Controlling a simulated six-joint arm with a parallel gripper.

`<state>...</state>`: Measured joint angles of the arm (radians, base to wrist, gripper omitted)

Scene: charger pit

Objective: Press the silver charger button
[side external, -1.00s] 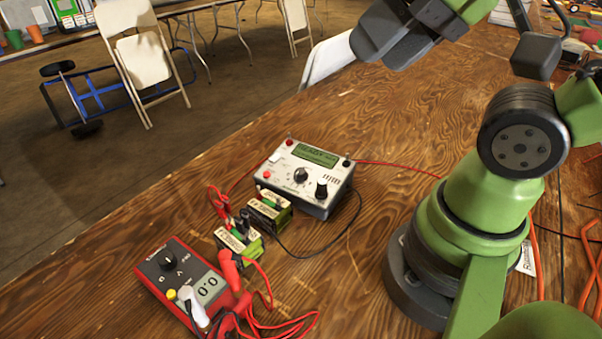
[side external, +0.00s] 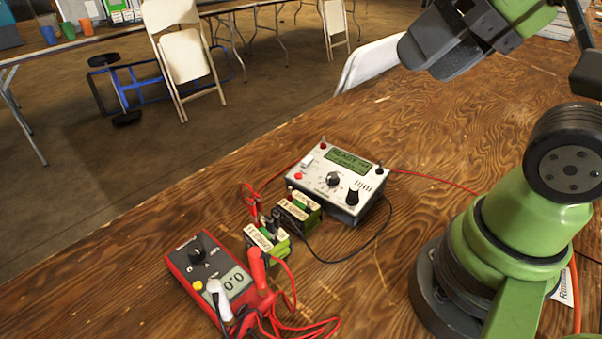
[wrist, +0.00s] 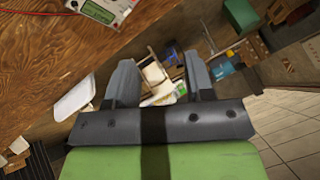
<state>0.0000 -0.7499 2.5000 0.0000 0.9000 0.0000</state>
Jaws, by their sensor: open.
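The silver charger (side external: 335,207) is a grey box on the wooden table, left of my arm's base in the side view. Its green screen (side external: 352,162) reads READY on the upper line. Its face has a small red button (side external: 298,176), a pale switch and two dark knobs. In the wrist view only a corner of the charger (wrist: 103,10) shows at the top edge. My gripper (wrist: 160,80) is open and empty. In the side view my gripper (side external: 430,62) is high above the table, up and right of the charger, touching nothing.
Two green battery packs (side external: 270,240) stand left of the charger. A red multimeter (side external: 203,262) with red leads lies at the front left. A black cable curves right of the charger, and a red wire runs back right. A white chair (side external: 385,65) stands beyond the table edge.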

